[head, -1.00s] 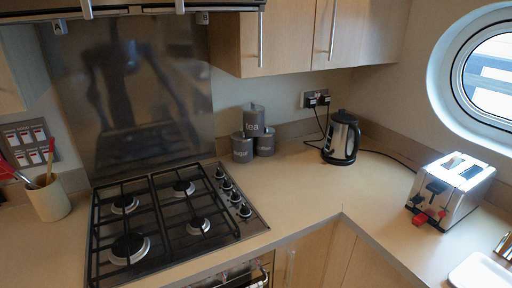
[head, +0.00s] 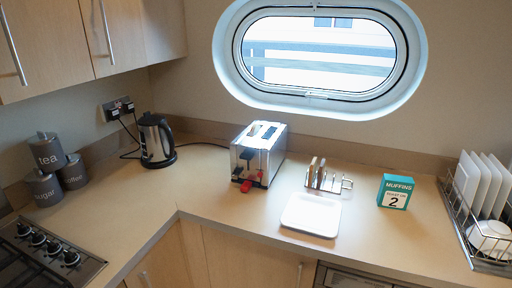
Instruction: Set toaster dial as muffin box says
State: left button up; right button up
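A chrome toaster (head: 258,152) stands on the counter below the oval porthole. Its front end has black levers and a red dial (head: 247,186) low down; the dial's setting is too small to read. A teal muffin box (head: 395,191) stands upright to the right of the toaster, with "MUFFINS" at the top and a large "2" on a white label below smaller print. Neither of my grippers is in the head view.
A toast rack (head: 327,180) and a white plate (head: 311,214) lie between toaster and box. A kettle (head: 156,140) and grey canisters (head: 47,153) stand left, beside the hob (head: 40,250). A dish rack (head: 478,225) stands right. The counter before the toaster is clear.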

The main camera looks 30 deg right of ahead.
aim_at(238, 172)
jog(key=z, duration=1.15)
